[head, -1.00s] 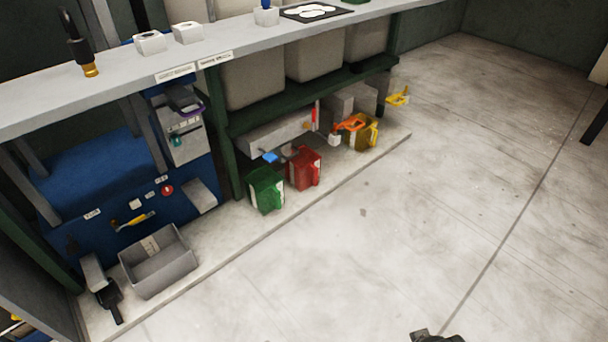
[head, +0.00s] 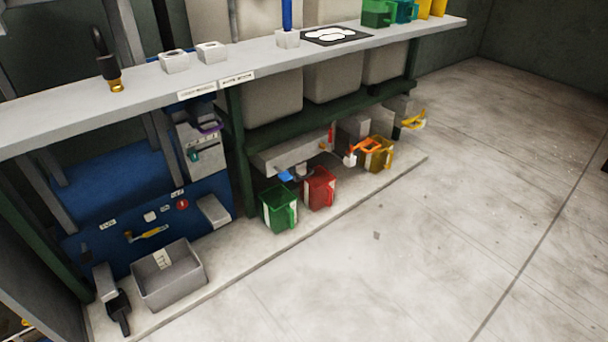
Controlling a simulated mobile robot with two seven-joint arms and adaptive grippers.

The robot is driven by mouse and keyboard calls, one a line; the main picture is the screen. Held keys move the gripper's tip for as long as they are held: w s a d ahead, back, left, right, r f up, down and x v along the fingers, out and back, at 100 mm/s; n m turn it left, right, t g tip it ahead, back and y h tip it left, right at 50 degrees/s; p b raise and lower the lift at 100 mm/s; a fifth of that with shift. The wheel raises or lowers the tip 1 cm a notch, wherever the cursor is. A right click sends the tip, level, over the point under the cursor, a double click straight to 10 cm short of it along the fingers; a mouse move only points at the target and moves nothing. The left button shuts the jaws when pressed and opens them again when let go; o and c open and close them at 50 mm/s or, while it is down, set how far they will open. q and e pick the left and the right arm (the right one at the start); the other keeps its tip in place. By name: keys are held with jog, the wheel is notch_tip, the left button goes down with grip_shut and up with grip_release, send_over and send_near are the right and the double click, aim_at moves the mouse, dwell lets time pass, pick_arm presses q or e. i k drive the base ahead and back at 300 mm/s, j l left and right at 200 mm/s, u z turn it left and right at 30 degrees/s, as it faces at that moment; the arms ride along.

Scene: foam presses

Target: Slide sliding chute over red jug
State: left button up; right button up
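The red jug (head: 319,188) stands on the pale low ledge under the bench, in the head view's centre. A green jug (head: 279,208) stands to its left, and a yellow jug (head: 378,154) to its right. A long grey housing (head: 288,156) runs above and behind the jugs, with a blue part (head: 285,176) and a small grey part close to the red jug's upper left. I cannot tell which of these is the sliding chute or whether anything is over the red jug's opening. Neither of my grippers is in view.
A bench top (head: 230,75) overhangs the jugs, on dark green legs. An orange-handled part (head: 365,146) is beside the yellow jug. A grey open bin (head: 168,275) and a dark-handled tool (head: 118,310) are at lower left. The floor at right is clear.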

aim_at(298, 171)
jog(key=l+u, duration=0.2)
jog(key=u, duration=0.3)
jog(key=i+l+u, duration=0.1)
jog(key=l+u, duration=0.15)
jog(key=u, duration=0.25)
jog(key=l+u, duration=0.25)
jog(key=l, duration=0.3)
jog(key=k+l+u, duration=0.25)
jog(key=l, duration=0.7)
jog(key=k+l+u, duration=0.1)
jog(key=l, duration=0.35)
jog(key=k+l, duration=0.1)
jog(key=l, duration=0.35)
jog(key=k+l+u, duration=0.15)
jog(key=l, duration=0.75)
